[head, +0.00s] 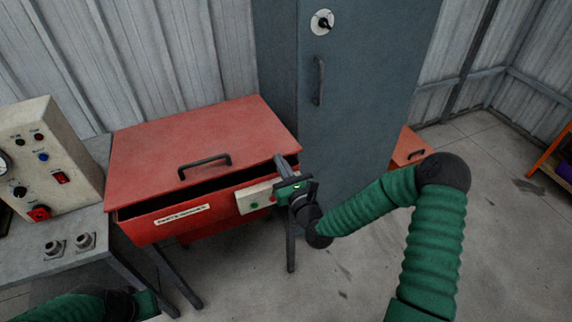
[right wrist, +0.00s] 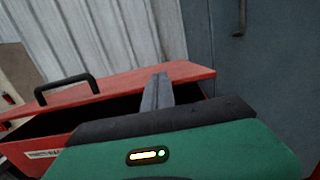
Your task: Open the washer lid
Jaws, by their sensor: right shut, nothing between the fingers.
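The red washer (head: 140,228) stands at centre-left in the head view. Its red lid (head: 200,140), with a black bar handle (head: 204,164), is raised a little, leaving a dark gap along the front edge. The lid also shows in the right wrist view (right wrist: 140,80). My right gripper (head: 281,162) is at the washer's front right corner, its shut fingers (right wrist: 157,92) pointing into the gap by the lid's edge. Whether they touch the lid is unclear. Part of my left gripper (head: 147,304) shows at the bottom left; its fingers are hidden.
A pale control box (head: 235,197) with buttons is on the washer's front, close to my right gripper. A grey bench (head: 50,262) with a control panel (head: 50,150) stands at left. A tall blue-grey cabinet (head: 365,90) stands behind right. The floor (head: 510,230) at right is open.

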